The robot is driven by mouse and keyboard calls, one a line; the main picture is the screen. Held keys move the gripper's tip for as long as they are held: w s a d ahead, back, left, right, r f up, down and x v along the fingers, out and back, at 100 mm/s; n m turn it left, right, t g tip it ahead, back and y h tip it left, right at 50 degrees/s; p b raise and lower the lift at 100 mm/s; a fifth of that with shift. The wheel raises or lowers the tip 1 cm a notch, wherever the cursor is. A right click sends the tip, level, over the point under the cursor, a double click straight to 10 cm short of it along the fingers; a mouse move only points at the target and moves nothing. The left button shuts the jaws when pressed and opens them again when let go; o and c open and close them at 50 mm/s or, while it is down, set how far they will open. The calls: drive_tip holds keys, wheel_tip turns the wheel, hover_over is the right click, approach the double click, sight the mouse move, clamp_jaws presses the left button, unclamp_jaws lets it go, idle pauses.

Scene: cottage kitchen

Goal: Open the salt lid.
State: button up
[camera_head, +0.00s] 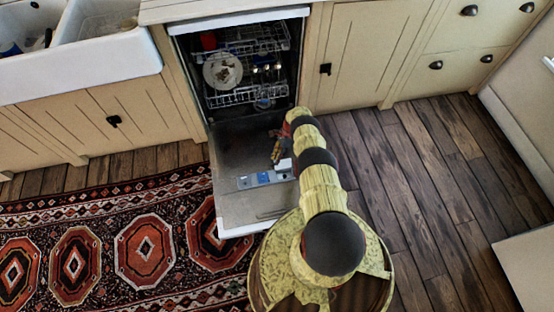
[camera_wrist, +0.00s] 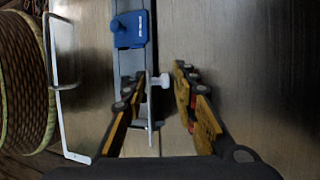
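The dishwasher door (camera_head: 232,206) lies open and flat, with a grey dispenser strip (camera_head: 265,180) on its inner face. In the wrist view the strip carries a blue cap (camera_wrist: 130,30) with a small knob. Further along it is a pale upright flap or lid (camera_wrist: 151,110) with a white knob sticking out sideways. I cannot tell for sure which is the salt lid. My gripper (camera_wrist: 158,70) is open, its fingers on either side of the pale piece's white knob; contact is unclear. In the head view my gripper (camera_head: 277,150) is low over the door, partly hidden by my arm.
The dishwasher's racks (camera_head: 245,92) hold a plate (camera_head: 222,70) and other dishes behind the door. A patterned rug (camera_head: 140,250) lies at the left. Wooden floor (camera_head: 430,170) is free at the right, along the cabinets (camera_head: 365,60). A sink (camera_head: 100,55) is at upper left.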

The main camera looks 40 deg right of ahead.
drive_tip(key=shift+o, duration=1)
drive_tip(key=shift+s, duration=0.1)
drive_tip(key=v, duration=1.2)
